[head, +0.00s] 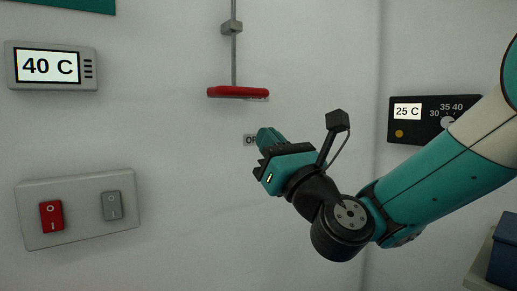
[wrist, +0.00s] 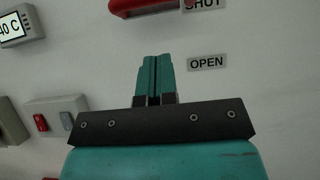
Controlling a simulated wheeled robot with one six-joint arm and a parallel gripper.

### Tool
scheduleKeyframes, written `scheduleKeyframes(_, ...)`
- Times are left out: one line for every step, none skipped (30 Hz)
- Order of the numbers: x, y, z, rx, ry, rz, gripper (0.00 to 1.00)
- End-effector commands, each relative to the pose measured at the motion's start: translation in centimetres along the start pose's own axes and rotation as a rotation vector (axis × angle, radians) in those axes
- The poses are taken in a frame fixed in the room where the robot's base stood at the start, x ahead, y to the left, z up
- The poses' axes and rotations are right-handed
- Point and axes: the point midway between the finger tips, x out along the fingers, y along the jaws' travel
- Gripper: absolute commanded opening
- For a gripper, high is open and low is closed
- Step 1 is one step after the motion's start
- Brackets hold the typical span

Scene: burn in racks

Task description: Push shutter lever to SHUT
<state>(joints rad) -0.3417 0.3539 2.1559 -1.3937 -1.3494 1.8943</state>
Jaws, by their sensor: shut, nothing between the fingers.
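The red shutter lever (head: 238,92) sticks out level from the wall at the foot of a thin vertical rod (head: 234,55). In the wrist view the lever (wrist: 143,5) is at the top edge, just left of the SHUT label (wrist: 204,5), which is partly cut off. The OPEN label (wrist: 207,63) is below it on the wall; in the head view my gripper partly covers it. My gripper (head: 265,135) is shut and empty, below the lever and apart from it. Its closed teal fingers (wrist: 154,60) point toward the wall, left of the OPEN label.
A 40 C display (head: 52,66) is at upper left. A switch plate (head: 80,240) with red and grey rockers is at lower left. A black 25 C dial panel (head: 400,134) is at right, behind my arm. A blue box (head: 504,250) is at lower right. The wall between is clear.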

Motion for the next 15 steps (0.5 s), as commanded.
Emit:
scheduleKeyframes(-1.5, 0.0, -0.8, -0.001, -0.001, -0.001, 0.0)
scheduleKeyframes(-2.0, 0.0, -0.7, -0.001, -0.001, 0.0, 0.0)
scheduleKeyframes(-2.6, 0.0, -0.7, -0.001, -0.001, 0.0, 0.0)
scheduleKeyframes(-3.1, 0.0, -0.6, -0.001, -0.001, 0.0, 0.0)
scheduleKeyframes(-3.5, 0.0, -0.6, -0.001, -0.001, -0.001, 0.0)
scheduleKeyframes(-4.1, 0.0, -0.6, 0.0, -0.001, -0.001, 0.0)
scheduleKeyframes(-4.5, 0.0, -0.5, -0.001, -0.001, -0.001, 0.0)
scheduleKeyframes(-4.8, -0.1, -0.4, -0.002, -0.001, -0.001, 0.0)
scheduleKeyframes(-5.2, 0.0, -0.4, -0.001, -0.001, -0.001, 0.0)
scheduleKeyframes(-5.4, 0.0, -0.3, -0.001, 0.0, 0.0, 0.0)
scheduleKeyframes(-5.6, 0.0, -0.3, -0.001, 0.0, 0.0, 0.0)
scheduleKeyframes(-5.8, 0.0, -0.2, -0.001, 0.0, 0.0, 0.0)
scheduleKeyframes(-5.9, 0.0, -0.2, -0.001, 0.0, 0.001, 0.0)
scheduleKeyframes(-6.0, 0.0, -0.1, -0.001, 0.0, 0.001, 0.0)
scheduleKeyframes(-6.1, 0.0, -0.1, 0.0, 0.0, 0.001, 0.0)
